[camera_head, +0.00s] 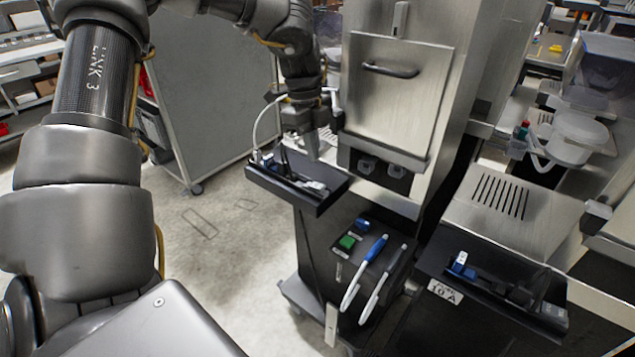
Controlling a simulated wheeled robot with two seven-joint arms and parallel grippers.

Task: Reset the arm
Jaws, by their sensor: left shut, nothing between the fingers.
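My left arm comes in large from the left, bends at the top of the picture and comes down to the left gripper (313,148). The gripper points downward, with its narrow fingers together and nothing seen between them. It hangs in front of the left dispenser's steel body, over or just behind a small black tray (318,200) with cables and small parts in it. I cannot tell whether the fingertips touch anything there. My right gripper is not in view.
A steel dispenser door (395,95) with a handle is close right of the gripper. Below are a green button (347,242) and two pen-like tools with blue and dark handles. Another black tray (490,300) is at right. A grey cart panel (210,90) stands behind; floor at left is clear.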

